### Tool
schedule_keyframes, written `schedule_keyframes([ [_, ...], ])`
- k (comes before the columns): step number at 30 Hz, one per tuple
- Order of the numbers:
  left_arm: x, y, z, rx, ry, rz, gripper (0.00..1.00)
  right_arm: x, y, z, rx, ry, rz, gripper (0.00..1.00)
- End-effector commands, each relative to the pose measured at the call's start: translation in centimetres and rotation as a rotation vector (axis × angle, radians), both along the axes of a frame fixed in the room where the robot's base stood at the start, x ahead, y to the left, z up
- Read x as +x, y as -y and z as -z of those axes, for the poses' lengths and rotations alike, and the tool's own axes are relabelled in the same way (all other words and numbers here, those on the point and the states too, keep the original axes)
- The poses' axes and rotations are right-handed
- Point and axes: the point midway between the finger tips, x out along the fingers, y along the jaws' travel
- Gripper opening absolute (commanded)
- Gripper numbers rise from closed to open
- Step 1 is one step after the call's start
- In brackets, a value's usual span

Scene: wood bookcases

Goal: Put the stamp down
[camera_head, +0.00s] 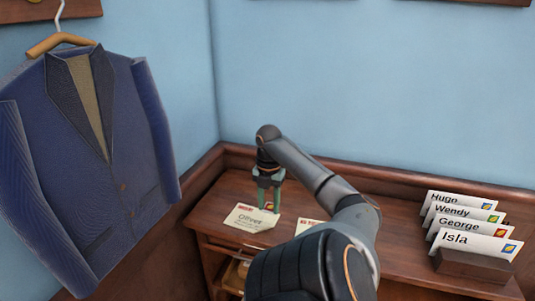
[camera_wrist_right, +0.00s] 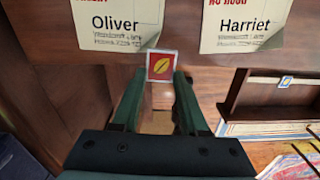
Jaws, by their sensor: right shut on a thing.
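My right gripper (camera_wrist_right: 160,78) is shut on a small stamp (camera_wrist_right: 162,66), red with a yellow leaf and a pale border. In the right wrist view the stamp sits at the fingertips, by the lower right corner of the Oliver letter (camera_wrist_right: 112,24); I cannot tell whether it touches the paper. In the head view the right gripper (camera_head: 268,190) points down at the right side of the Oliver letter (camera_head: 250,219), which lies on the wooden desk (camera_head: 216,207). The stamp shows there as a small orange spot (camera_head: 268,206). My left gripper is not in view.
A wooden holder (camera_head: 474,264) with several stamped envelopes stands at the right. A blue jacket (camera_head: 95,150) hangs at the left. An open compartment (camera_head: 233,274) is below.

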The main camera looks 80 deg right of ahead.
Motion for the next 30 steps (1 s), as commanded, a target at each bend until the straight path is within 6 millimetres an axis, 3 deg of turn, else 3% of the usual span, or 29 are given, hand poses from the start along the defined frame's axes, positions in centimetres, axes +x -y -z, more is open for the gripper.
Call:
schedule_keyframes([
  [12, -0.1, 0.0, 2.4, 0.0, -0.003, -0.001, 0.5, 1.4, 5.1, 5.1, -0.002, 0.001, 0.002, 0.0],
  [23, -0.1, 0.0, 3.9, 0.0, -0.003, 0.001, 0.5, 1.9, 6.7, 7.1, -0.002, 0.002, 0.002, 0.0],
  [27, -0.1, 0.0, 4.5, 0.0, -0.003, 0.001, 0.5, 1.9, 6.6, 9.3, -0.001, 0.001, -0.001, 0.0],
  [30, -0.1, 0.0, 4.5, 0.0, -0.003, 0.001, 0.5, 1.8, 6.6, 9.8, -0.002, 0.001, -0.001, 0.0],
])
